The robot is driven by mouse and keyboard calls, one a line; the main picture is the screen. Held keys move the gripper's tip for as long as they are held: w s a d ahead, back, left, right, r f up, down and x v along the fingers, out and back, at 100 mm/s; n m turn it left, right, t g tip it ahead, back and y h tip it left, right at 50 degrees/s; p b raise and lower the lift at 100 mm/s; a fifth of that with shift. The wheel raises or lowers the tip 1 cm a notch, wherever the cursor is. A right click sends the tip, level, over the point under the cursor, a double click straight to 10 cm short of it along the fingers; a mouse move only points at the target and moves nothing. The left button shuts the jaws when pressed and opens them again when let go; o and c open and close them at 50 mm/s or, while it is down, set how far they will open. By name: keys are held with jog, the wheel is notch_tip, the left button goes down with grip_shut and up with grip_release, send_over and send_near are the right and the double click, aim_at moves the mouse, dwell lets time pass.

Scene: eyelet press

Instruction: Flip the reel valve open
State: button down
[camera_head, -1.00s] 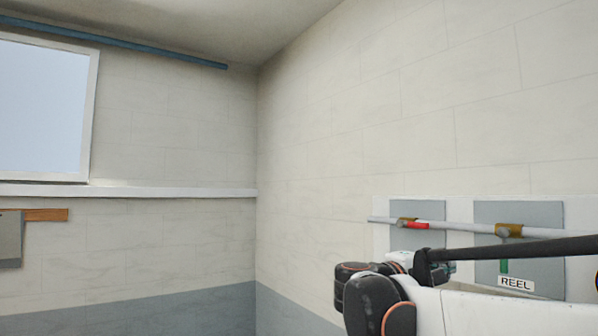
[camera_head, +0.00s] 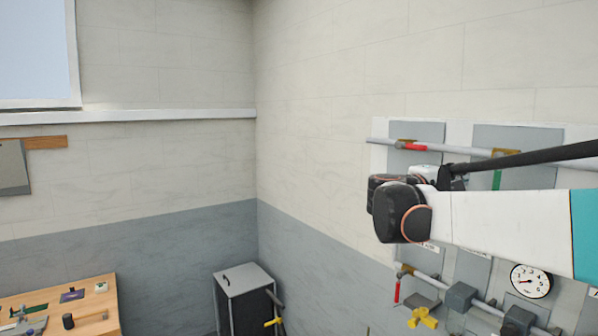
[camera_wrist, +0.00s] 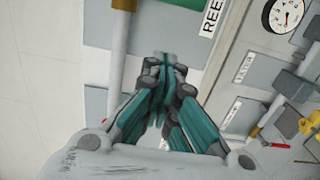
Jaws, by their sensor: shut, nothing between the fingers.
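The reel valve has a brass body (camera_head: 506,152) on a white pipe and a green lever (camera_head: 497,179) that hangs down, across the pipe, in the head view. My arm and a dark hose cover part of it. In the wrist view my gripper (camera_wrist: 165,62) is shut and empty, its teal fingers together in front of the grey backing plate. The REEL label (camera_wrist: 210,18) is just right of the fingertips. The brass body (camera_wrist: 124,4) shows at the top edge.
A red-handled valve (camera_head: 412,146) sits on the same pipe to the left. Below my arm are a gauge (camera_head: 530,281), a lower pipe and a yellow handle (camera_head: 422,318). A grey cabinet (camera_head: 244,290) and a wooden bench (camera_head: 98,293) stand on the left.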

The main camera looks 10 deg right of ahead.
aim_at(497, 176)
jog(key=s+d+p, duration=0.1)
jog(key=s+d, duration=0.2)
jog(key=shift+d, duration=0.25)
dwell(0.4)
